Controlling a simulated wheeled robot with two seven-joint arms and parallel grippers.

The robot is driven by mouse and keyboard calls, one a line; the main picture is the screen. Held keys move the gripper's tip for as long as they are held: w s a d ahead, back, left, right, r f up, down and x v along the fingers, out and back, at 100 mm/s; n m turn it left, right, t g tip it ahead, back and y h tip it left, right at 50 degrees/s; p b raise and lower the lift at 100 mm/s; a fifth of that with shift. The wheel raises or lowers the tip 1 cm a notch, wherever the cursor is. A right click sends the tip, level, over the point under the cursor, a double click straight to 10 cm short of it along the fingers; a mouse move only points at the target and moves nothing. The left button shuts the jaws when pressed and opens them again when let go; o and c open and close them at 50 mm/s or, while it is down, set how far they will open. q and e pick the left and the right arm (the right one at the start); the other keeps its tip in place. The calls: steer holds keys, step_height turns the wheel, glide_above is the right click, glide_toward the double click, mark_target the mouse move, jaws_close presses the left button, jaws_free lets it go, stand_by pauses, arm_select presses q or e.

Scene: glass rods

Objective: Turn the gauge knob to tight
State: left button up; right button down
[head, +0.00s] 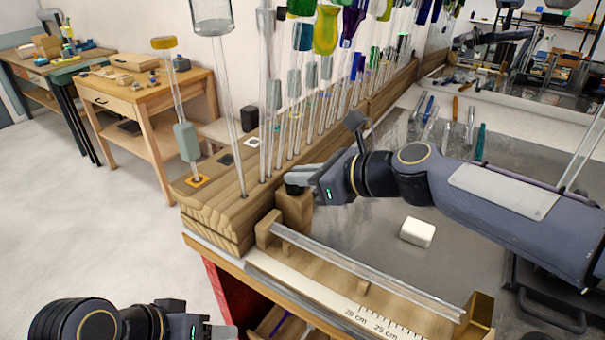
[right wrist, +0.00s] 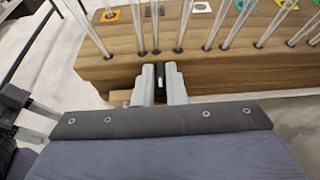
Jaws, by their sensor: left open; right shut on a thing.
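The gauge knob (head: 294,189) is a small black knob on a wooden block (head: 294,211) at the left end of the wooden gauge. My right gripper (head: 300,178) is shut on it from the right. In the right wrist view the dark knob (right wrist: 159,80) with a white mark sits between the two grey fingers of my right gripper (right wrist: 160,88). The fingers hide its sides, and I cannot read any setting. My left gripper (head: 222,330) is open and empty at the bottom left, in front of the bench and apart from everything.
A clear glass rod (head: 365,270) lies along the gauge above a centimetre scale (head: 330,300). A long wooden rack (head: 225,200) of upright glass rods stands close behind the knob.

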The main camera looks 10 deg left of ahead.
steer(key=shift+w+r+n+g+y+p, duration=0.15)
steer(key=shift+n+g+y+p, duration=0.15)
steer(key=shift+n+g+p, duration=0.4)
steer(key=n+g+p, duration=0.2)
steer(key=p, duration=0.1)
steer(key=n+g+p, duration=0.2)
steer(key=g+p, duration=0.1)
steer(key=p, duration=0.1)
steer(key=w+n+g+p, duration=0.1)
steer(key=n+g+p, duration=0.1)
steer(key=g+p, duration=0.1)
steer(key=shift+r+n+p, duration=0.15)
steer(key=shift+n+p, duration=0.25)
steer(key=shift+w+n+g+p, duration=0.1)
steer(key=shift+n+g+p, duration=0.25)
steer(key=shift+n+g, duration=0.2)
steer(key=shift+w+a+f+n+g+h+p, duration=0.1)
steer(key=shift+f+n+g+h+p, duration=0.2)
steer(key=shift+n+g+h, duration=0.6)
steer(key=shift+w+a+n+g+h, duration=0.1)
steer(key=shift+n+g+h, duration=0.6)
steer(key=shift+n+g, duration=0.25)
steer(key=shift+w+a+n+g+h, duration=0.1)
steer(key=shift+n+g+h, duration=0.6)
steer(key=shift+n+g, duration=0.15)
steer(key=shift+h, duration=0.3)
